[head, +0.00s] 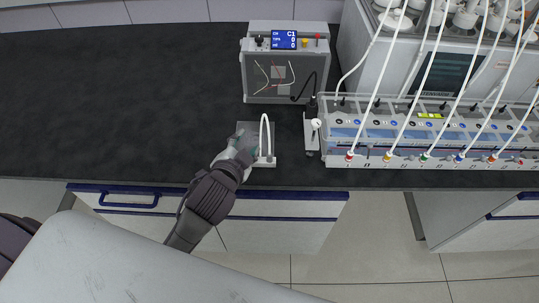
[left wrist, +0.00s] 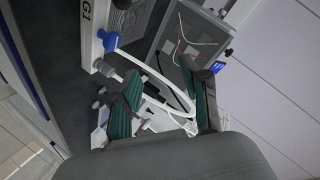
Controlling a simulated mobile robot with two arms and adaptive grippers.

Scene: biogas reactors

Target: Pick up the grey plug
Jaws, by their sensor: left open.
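My left gripper (head: 243,146) is at the small clear-and-white stand (head: 262,162) near the bench's front edge, beside its white looped tube (head: 265,122). In the left wrist view its two green-padded fingers (left wrist: 163,108) are spread apart, and the white tube (left wrist: 165,83) passes across the gap. A grey cylindrical piece (left wrist: 108,71), possibly the grey plug, shows beside the left finger, below a blue fitting (left wrist: 110,41). I cannot tell whether the finger touches it. In the head view the gripper hides part of the stand, and I cannot make out the plug. My right gripper is not in view.
A grey box with a blue C1 display (head: 285,68) stands behind the gripper. A small white stand (head: 312,137) is to the right, then a long clear water bath (head: 425,135) with several tubes. The black bench top (head: 120,100) is clear on the left.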

